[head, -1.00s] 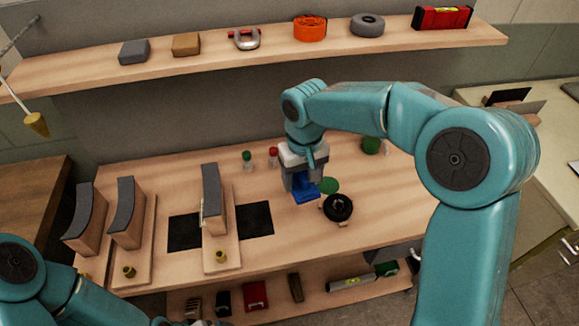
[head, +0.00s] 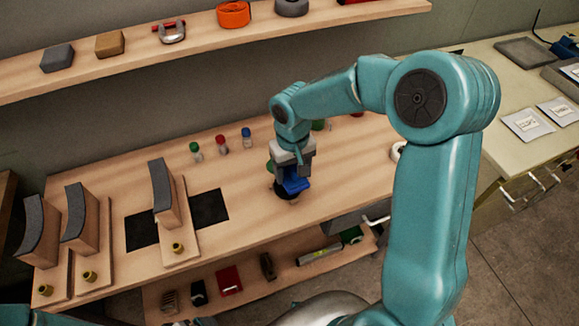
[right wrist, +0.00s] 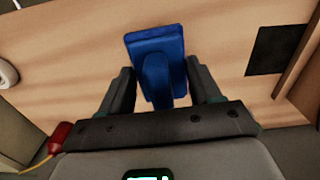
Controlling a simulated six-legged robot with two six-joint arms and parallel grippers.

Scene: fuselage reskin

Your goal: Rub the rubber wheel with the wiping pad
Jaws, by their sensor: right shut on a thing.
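My right gripper (head: 290,168) is shut on the wiping pad (head: 294,185), a blue block with a handle, over the right half of the workbench. The pad also shows between the fingers in the right wrist view (right wrist: 156,55). My left gripper is out of view.
Upright curved blocks (head: 165,188) and black mats (head: 208,207) are on the left. A shelf (head: 200,55) runs above the bench (head: 235,225).

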